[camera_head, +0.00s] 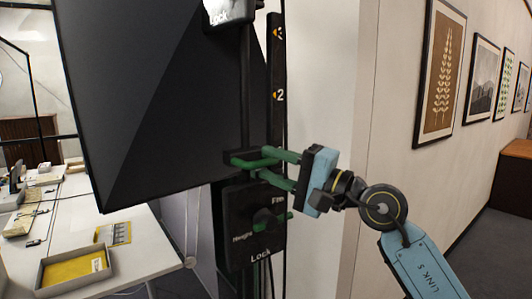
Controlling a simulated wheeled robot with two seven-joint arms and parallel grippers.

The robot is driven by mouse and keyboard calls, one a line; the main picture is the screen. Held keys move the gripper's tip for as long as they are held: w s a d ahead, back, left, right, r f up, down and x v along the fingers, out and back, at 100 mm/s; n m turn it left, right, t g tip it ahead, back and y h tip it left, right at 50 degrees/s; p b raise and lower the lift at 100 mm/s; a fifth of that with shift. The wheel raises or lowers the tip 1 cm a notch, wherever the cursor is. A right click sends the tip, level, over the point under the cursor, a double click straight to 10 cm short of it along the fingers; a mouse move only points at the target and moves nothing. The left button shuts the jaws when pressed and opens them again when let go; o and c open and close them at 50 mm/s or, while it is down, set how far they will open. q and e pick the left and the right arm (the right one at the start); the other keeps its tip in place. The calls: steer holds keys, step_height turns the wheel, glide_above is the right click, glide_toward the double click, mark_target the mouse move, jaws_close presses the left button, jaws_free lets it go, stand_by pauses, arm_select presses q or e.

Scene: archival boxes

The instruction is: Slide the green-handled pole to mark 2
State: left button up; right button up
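The green handle (243,162) sticks out from a dark slider bracket at the front of the black upright. The number 2 mark (280,96) is on the dark scale strip above the handle, and the 3 mark (279,33) is higher up. My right gripper (262,163), with a light blue body and green fingers, reaches in from the right. Its fingertips are at the handle, one above and one below it. Whether they are closed tight on it is hard to tell, as handle and fingers share the same green. My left gripper is out of view.
A black control box (253,238) with a knob and the words Height and Lock sits just below the handle. A large dark panel (165,100) stands left of the upright. A white wall corner (335,110) is close on the right. A white table (150,235) holds a grey tray (75,285).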

steer(key=shift+x, duration=1)
jaws_close()
